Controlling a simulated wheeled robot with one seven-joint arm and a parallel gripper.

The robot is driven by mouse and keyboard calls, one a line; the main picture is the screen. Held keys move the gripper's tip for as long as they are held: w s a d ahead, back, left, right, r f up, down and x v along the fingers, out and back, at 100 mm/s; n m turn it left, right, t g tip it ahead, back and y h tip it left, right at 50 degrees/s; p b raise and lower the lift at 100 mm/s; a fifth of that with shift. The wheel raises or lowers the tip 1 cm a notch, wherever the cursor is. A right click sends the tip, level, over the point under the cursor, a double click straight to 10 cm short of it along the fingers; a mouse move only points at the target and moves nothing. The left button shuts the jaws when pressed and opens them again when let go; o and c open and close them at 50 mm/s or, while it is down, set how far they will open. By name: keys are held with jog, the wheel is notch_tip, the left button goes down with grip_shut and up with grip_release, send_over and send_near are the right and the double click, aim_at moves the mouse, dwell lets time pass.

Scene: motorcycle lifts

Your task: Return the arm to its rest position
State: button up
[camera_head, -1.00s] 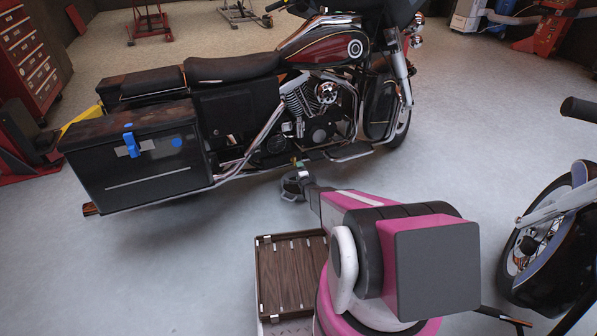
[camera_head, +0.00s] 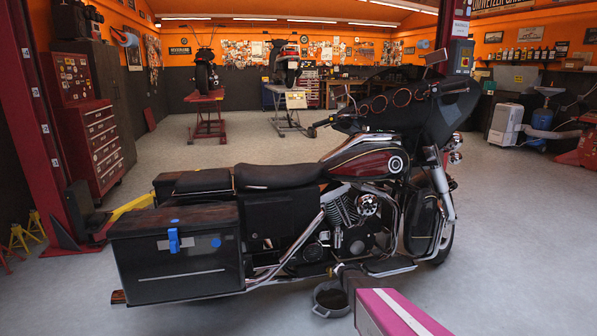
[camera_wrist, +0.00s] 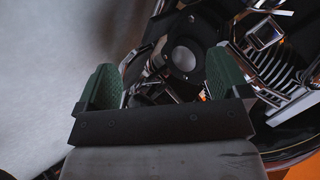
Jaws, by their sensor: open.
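My gripper (camera_wrist: 162,80) shows in the wrist view with its two green fingers well apart and nothing between them. Past the fingertips are the chrome and dark engine parts of the motorcycle (camera_wrist: 265,35). In the head view the pink and dark end of my arm enters at the bottom, to the right of the middle, and reaches toward the motorcycle's lower side; my fingers cannot be made out there. The maroon and black motorcycle (camera_head: 365,160) stands upright across the middle. I cannot tell how far the gripper is from it.
A dark round pan (camera_head: 331,301) lies on the floor below the motorcycle. A black side case (camera_head: 180,265) with a blue clasp sticks out toward me. A red tool cabinet (camera_head: 95,140) and red post (camera_head: 38,130) stand at left. Floor (camera_head: 520,260) at right is clear.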

jog(key=s+r+n+g, duration=0.3)
jog(key=s+r, duration=0.3)
jog(key=s, duration=0.4)
jog(key=s+a+r+n+g, duration=0.1)
jog(key=s+r+n+g, duration=0.2)
jog(key=s+r, duration=0.4)
jog(key=s+a+r+n+g, duration=0.1)
jog(key=s+r+n+g, duration=0.2)
jog(key=s, duration=1)
notch_tip(320, 180, up, 4)
jog(key=shift+f+n+y, duration=0.2)
jog(key=shift+n+y, duration=0.1)
jog(key=shift+n, duration=0.1)
